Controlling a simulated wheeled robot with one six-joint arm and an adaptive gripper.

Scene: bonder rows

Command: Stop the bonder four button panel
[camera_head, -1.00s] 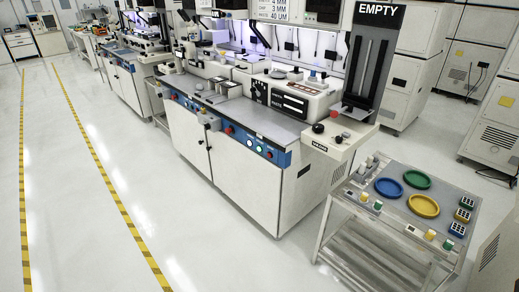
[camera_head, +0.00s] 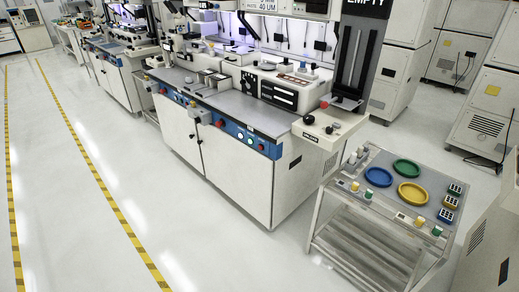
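The nearest bonder (camera_head: 232,180) is a white cabinet with a grey top. A blue panel strip (camera_head: 230,131) runs along its front edge. On the right part of this strip I see a red button (camera_head: 221,124), a pale lit button (camera_head: 240,135), a green-looking lit button (camera_head: 249,140) and another red button (camera_head: 261,147). More small controls sit farther left on the strip (camera_head: 177,96). Labels are too small to read. A red knob (camera_head: 324,104) stands on the white ledge at the bonder's right end. My gripper is not in view.
A grey cart (camera_head: 340,200) with coloured round trays and small parts stands right of the bonder. A white cabinet (camera_head: 487,115) stands at the right. Another bonder (camera_head: 116,75) stands farther back left. The floor (camera_head: 90,220) in front is clear, with yellow-black lines.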

